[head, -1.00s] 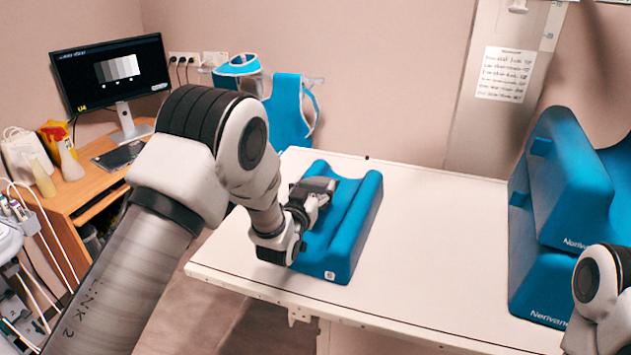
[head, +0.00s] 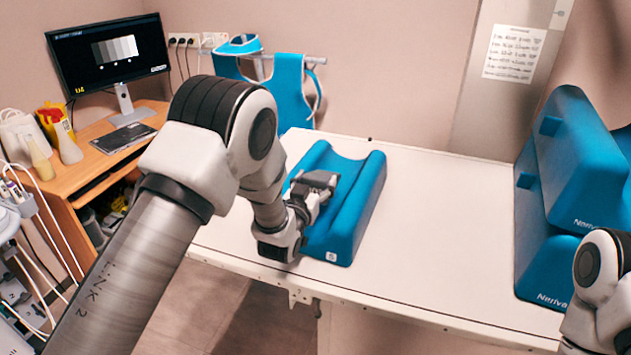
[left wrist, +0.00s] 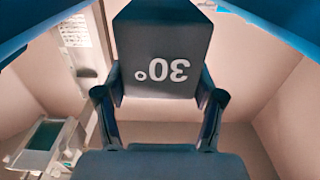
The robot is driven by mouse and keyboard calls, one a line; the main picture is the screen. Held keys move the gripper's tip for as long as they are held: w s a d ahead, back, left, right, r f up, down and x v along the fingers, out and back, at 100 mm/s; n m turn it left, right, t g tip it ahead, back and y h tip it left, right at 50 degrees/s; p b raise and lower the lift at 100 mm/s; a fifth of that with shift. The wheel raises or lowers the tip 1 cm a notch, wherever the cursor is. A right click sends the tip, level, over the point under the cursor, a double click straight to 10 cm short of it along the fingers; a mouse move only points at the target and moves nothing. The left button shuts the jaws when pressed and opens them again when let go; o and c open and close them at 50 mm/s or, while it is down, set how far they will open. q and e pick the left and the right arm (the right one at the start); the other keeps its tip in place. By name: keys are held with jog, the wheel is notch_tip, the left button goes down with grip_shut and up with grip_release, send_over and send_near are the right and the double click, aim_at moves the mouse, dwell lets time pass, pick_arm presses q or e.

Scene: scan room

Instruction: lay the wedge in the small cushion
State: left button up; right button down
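The wedge is a dark grey block marked "30°", seen upside down in the left wrist view (left wrist: 165,50). My left gripper (left wrist: 158,100) has a finger on each side of it and is shut on it. In the head view my left gripper (head: 318,187) is at the small cushion (head: 362,205), a blue block with a long groove and an "S" label. The wedge is at the groove; whether it touches the bottom is hidden. Blue cushion edges show in both upper corners of the left wrist view. My right gripper is out of view.
The cushion rests on a white table (head: 440,240) with clear room to its right. Large blue cushions (head: 575,165) are stacked at the table's right end. A desk with a monitor (head: 108,55) stands at the left. A blue apron (head: 290,90) hangs behind.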

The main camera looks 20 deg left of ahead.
pick_arm(q)
jog(key=o, duration=0.3)
jog(key=shift+r, duration=0.1)
jog(key=shift+o, duration=0.2)
jog(key=shift+s+r, duration=0.1)
jog(key=shift+s, duration=0.05)
jog(key=shift+r+p, duration=0.5)
jog(key=shift+p, duration=0.05)
jog(key=s+b, duration=0.3)
jog(key=s, duration=0.9)
jog(key=shift+a, duration=0.25)
